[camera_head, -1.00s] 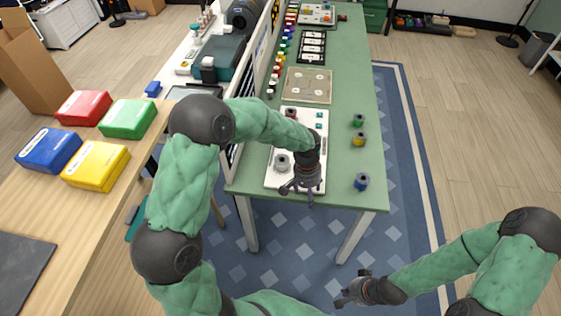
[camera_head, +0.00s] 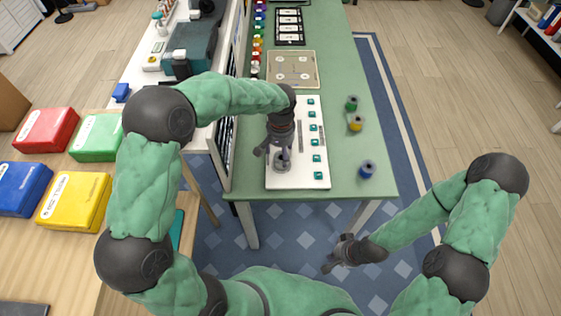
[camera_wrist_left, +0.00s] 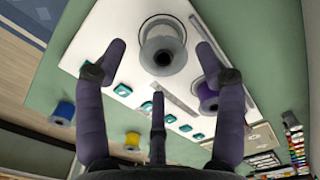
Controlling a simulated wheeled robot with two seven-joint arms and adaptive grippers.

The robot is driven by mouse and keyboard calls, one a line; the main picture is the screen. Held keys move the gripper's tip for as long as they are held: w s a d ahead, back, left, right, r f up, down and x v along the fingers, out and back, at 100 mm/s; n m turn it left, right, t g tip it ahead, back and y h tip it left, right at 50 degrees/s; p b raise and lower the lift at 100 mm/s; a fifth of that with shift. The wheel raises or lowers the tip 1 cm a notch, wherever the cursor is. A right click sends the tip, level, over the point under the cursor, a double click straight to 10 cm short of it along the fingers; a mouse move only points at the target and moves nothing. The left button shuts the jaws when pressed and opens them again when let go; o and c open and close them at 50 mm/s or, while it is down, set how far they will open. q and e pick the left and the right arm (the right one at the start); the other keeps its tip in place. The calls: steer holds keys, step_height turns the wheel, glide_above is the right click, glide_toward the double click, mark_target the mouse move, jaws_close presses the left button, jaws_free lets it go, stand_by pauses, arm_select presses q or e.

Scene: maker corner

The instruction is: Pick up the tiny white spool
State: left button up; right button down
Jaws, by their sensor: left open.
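The small white spool (camera_head: 283,164) stands upright near the front left of the white board (camera_head: 312,180) on the green table. My left gripper (camera_head: 282,152) points down over it, partly hiding it in the head view. In the left wrist view, the spool (camera_wrist_left: 163,48) shows between the spread fingertips of my open left gripper (camera_wrist_left: 161,50), with space on both sides. I cannot tell how far the fingertips are above it. My right gripper (camera_head: 336,254) is away from the table, low at the front, with fingers spread and empty.
Blue (camera_head: 367,169), yellow (camera_head: 355,123) and green (camera_head: 351,103) spools stand on the table to the right. A purple spool (camera_wrist_left: 207,95) is close to one finger. Several teal pieces (camera_head: 317,158) and a grey bar (camera_head: 300,135) are on the board. A monitor-like panel borders its left.

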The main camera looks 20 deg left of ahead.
mark_target(281, 157)
arm_select(q)
steer(key=f+b, duration=0.1)
steer(key=f, duration=0.3)
steer(key=f+b, duration=0.1)
steer(key=f, duration=0.1)
steer(key=shift+w+b, duration=0.35)
steer(key=shift+w, duration=0.05)
steer(key=c, duration=1.1)
